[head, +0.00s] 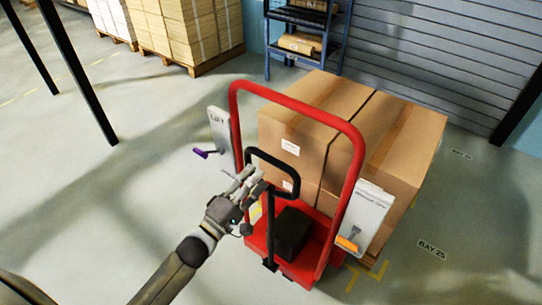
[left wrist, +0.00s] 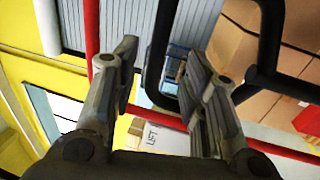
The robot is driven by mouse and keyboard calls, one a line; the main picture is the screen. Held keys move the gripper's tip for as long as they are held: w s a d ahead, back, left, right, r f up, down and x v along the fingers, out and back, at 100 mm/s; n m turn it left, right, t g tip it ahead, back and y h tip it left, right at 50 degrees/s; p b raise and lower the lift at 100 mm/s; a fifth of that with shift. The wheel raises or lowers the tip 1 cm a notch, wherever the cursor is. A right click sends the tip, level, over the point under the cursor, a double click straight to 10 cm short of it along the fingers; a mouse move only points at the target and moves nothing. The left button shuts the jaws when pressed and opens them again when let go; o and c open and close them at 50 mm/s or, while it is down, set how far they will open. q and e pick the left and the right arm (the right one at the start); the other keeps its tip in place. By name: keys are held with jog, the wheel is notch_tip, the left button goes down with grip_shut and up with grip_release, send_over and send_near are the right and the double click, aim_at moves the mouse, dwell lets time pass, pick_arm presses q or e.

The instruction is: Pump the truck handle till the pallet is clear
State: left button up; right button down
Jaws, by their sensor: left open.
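The red pallet truck (head: 357,150) stands mid-picture in the head view, with a tall red hoop and a black pump handle (head: 272,152) ending in a loop. The pallet under it carries large brown cartons (head: 400,138); the pallet's underside is hidden, so I cannot tell its clearance. My left gripper (head: 250,181) is open at the left side of the handle loop. In the left wrist view the open fingers (left wrist: 165,62) have a black bar (left wrist: 155,68) of the loop showing between them; I cannot tell whether they touch it. My right gripper is not in view.
A LIFT panel (head: 219,135) with a purple lever (head: 207,153) is left of the hoop. A white panel (head: 366,212) with an orange lever (head: 347,243) is on the right. Stacked cartons (head: 188,30) and a blue rack (head: 303,42) stand behind.

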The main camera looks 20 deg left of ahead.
aim_at(271, 160)
pick_arm(q)
jog(key=p+x, duration=0.1)
jog(key=x, duration=0.7)
grip_shut()
dwell(0.3)
